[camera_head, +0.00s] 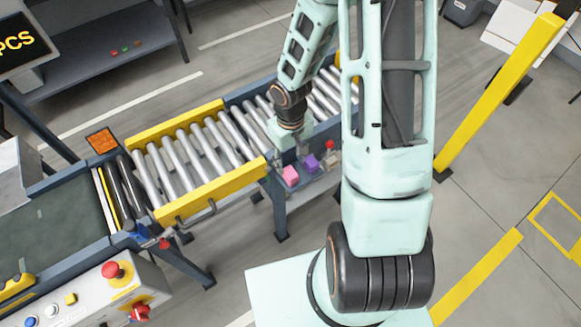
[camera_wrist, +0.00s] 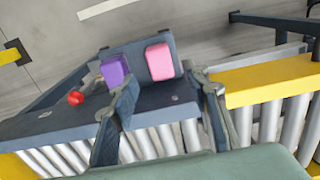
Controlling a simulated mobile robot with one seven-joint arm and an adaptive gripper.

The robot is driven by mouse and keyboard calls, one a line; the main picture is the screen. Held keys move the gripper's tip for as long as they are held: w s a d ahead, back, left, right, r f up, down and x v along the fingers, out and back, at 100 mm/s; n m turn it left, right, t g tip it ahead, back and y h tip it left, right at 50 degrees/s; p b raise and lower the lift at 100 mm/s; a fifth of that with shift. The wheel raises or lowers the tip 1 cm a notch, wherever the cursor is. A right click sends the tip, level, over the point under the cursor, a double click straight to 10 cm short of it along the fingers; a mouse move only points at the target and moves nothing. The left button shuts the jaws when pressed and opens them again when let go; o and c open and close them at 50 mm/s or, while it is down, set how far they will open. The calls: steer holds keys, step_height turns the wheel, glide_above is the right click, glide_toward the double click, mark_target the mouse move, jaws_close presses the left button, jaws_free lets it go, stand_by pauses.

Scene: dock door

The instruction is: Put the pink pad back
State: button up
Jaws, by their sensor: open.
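The pink pad (camera_head: 290,176) lies at the left end of a small dark blue-grey ledge on the near side of the roller conveyor. It also shows in the wrist view (camera_wrist: 159,62), lying on the ledge (camera_wrist: 140,47) beyond my fingers. A purple pad (camera_head: 311,163) lies beside it and also shows in the wrist view (camera_wrist: 115,71). My gripper (camera_wrist: 160,92) is open and empty, its two fingers spread with the pink pad in the gap between them in the picture, apart from it. In the head view my arm hides part of my gripper (camera_head: 292,146).
A small red knob (camera_head: 329,145) stands at the right of the pads. The roller conveyor (camera_head: 190,150) has yellow side rails (camera_head: 212,192). A control box with red buttons (camera_head: 90,295) is at the lower left. A yellow post (camera_head: 500,90) stands at the right.

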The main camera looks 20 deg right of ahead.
mark_target(291, 172)
steer(key=shift+r, duration=2.6)
steer(key=shift+w, duration=0.1)
